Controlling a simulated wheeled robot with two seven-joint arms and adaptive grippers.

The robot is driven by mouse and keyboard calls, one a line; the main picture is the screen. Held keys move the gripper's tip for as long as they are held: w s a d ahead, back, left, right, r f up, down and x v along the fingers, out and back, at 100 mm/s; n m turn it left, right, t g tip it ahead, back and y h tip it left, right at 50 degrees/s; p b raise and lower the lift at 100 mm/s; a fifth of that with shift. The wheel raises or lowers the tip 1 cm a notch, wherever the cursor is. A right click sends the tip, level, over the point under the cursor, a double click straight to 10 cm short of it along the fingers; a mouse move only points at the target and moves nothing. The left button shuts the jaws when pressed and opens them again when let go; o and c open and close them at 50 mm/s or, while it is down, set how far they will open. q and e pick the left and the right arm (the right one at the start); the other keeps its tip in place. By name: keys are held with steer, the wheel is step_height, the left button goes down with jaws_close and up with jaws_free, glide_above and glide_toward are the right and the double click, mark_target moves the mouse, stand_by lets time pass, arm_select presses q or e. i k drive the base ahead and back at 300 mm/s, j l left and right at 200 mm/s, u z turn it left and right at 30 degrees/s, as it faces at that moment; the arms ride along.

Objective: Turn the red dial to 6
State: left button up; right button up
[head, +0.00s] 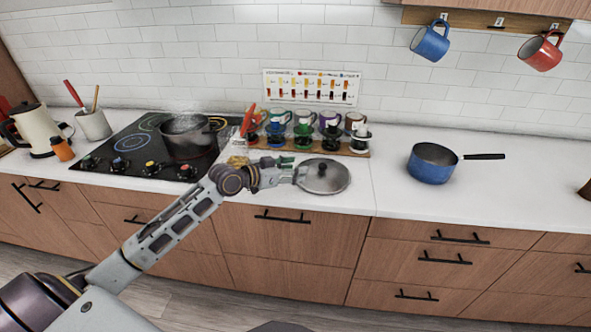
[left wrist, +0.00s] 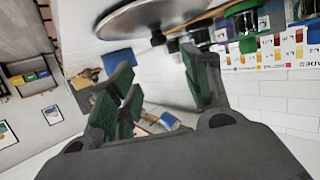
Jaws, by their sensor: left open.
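A row of several small dials (head: 151,168) runs along the front edge of the black cooktop (head: 116,146). My left gripper (head: 288,170) is well to the right of the dials, over the counter beside a round silver pot lid. In the left wrist view, its green-padded fingers (left wrist: 160,82) stand apart with nothing between them. My right gripper is not in view.
The silver lid (head: 323,177) shows close to my left gripper, also in the left wrist view (left wrist: 145,14). A dark pot (head: 188,141) stands on the cooktop. A rack of colourful jars (head: 303,138) is behind. A blue saucepan (head: 430,168) stands right, with clear counter around it.

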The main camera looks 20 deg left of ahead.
mark_target(186, 170)
steer(key=u, duration=1.8)
